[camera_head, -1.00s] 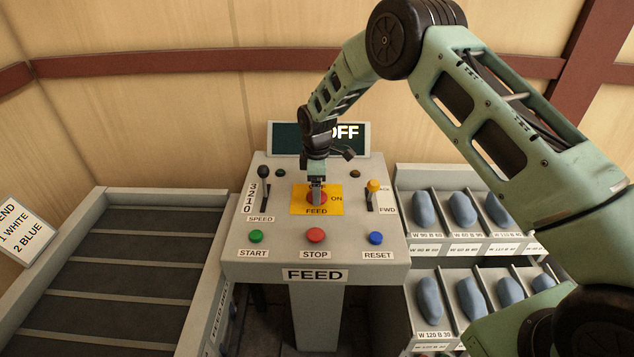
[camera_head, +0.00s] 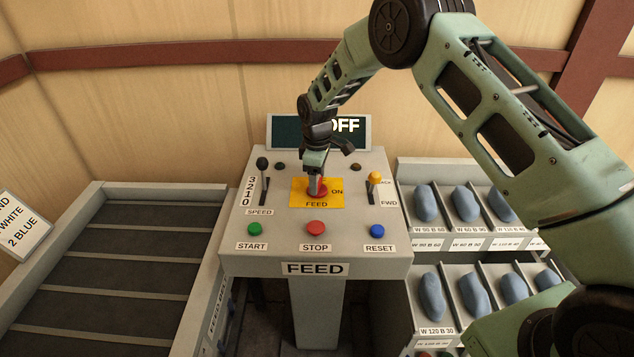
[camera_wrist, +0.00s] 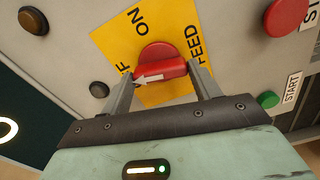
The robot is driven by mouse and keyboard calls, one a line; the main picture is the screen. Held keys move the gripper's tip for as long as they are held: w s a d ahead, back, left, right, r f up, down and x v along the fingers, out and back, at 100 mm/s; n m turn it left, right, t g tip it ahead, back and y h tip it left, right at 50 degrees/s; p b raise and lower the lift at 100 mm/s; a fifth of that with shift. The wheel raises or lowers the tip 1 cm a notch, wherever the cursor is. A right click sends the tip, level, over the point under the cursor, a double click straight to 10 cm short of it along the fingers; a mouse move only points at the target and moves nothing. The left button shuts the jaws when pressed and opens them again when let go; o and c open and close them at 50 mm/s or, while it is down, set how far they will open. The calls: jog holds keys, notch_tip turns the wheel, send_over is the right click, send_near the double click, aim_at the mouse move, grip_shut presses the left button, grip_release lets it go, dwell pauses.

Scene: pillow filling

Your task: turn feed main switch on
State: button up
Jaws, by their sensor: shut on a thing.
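The feed main switch is a red rotary knob (camera_wrist: 160,62) on a yellow plate (camera_head: 331,201) marked ON and FEED, in the middle of the feed panel. My gripper (camera_head: 317,188) points down onto the plate with its fingers shut on the knob's grip bar. In the wrist view my gripper (camera_wrist: 163,82) has one finger on each side of the red bar. A white arrow on the bar points left in that view, towards a partly covered label ending in F. The display (camera_head: 290,132) behind the panel reads OFF, partly hidden by my wrist.
Close around the plate are a black speed lever (camera_head: 263,167), a yellow-knobbed lever (camera_head: 375,180), and the green START (camera_head: 254,230), red STOP (camera_head: 316,229) and blue RESET (camera_head: 377,231) buttons. A conveyor (camera_head: 120,260) lies left; racks of blue pillows (camera_head: 432,296) stand right.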

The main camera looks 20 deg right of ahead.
jog(key=m+b, duration=0.3)
jog(key=shift+f+m, duration=0.15)
jog(key=shift+m, duration=0.15)
jog(key=m+b, duration=0.2)
jog(key=m, duration=0.1)
jog(key=shift+m, duration=0.3)
jog(key=m+b, duration=0.1)
jog(key=m, duration=0.3)
jog(key=shift+m+b, duration=0.3)
jog(key=shift+r+m+b, duration=0.2)
jog(key=shift+m+b, duration=0.15)
jog(key=shift+m, duration=1.35)
jog(key=o, duration=1)
notch_tip(320, 180, up, 17)
jog(key=b, duration=0.4)
jog(key=shift+r, duration=0.2)
